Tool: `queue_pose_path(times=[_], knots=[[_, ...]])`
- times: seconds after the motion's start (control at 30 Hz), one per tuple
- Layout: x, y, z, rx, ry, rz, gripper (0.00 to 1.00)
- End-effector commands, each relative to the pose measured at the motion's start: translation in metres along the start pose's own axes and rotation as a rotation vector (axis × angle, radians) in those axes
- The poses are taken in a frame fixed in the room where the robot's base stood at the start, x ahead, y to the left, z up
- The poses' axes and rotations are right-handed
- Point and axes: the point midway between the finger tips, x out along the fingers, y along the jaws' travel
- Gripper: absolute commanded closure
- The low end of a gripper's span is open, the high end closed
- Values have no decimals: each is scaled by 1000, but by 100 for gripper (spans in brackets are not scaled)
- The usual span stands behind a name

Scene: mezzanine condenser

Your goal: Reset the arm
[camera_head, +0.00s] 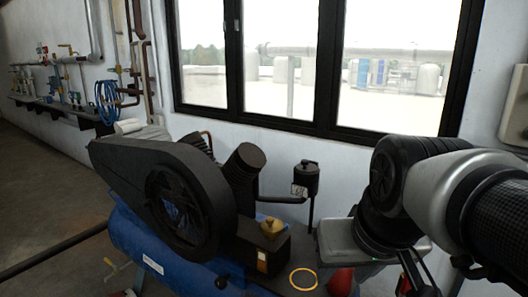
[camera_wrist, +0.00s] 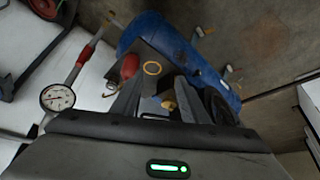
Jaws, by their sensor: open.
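My arm (camera_head: 405,190) reaches in from the right in the head view, bent downward in front of the window wall. In the wrist view my gripper (camera_wrist: 157,97) is open, its two grey fingers apart with nothing held between them. Past the fingers lies the compressor with its blue tank (camera_wrist: 160,32). The same compressor stands at lower centre in the head view, with a black belt guard (camera_head: 170,195) and blue tank (camera_head: 165,255). In the head view the fingertips are hard to make out at the lower right.
A yellow ring (camera_head: 303,279) and a red rounded part (camera_head: 341,281) sit at the compressor's right end, close to my arm. A round dial gauge (camera_wrist: 57,97) is left of my gripper in the wrist view. Open floor (camera_head: 45,190) lies at left.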

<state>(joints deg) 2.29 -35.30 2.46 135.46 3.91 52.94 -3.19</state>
Motion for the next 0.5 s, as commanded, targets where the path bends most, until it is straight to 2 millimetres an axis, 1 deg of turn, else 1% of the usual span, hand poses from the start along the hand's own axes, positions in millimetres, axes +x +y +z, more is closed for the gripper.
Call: queue_pose_path(times=[0.03, 0.17, 0.2, 0.37, 0.5], knots=[[0, 4, 14, 5, 9, 10, 59], [6, 14, 47, 21, 26, 31, 59], [-12, 13, 36, 22, 25, 32, 59], [-42, 13, 20, 22, 22, 31, 59], [-73, 12, 4, 22, 22, 31, 59]])
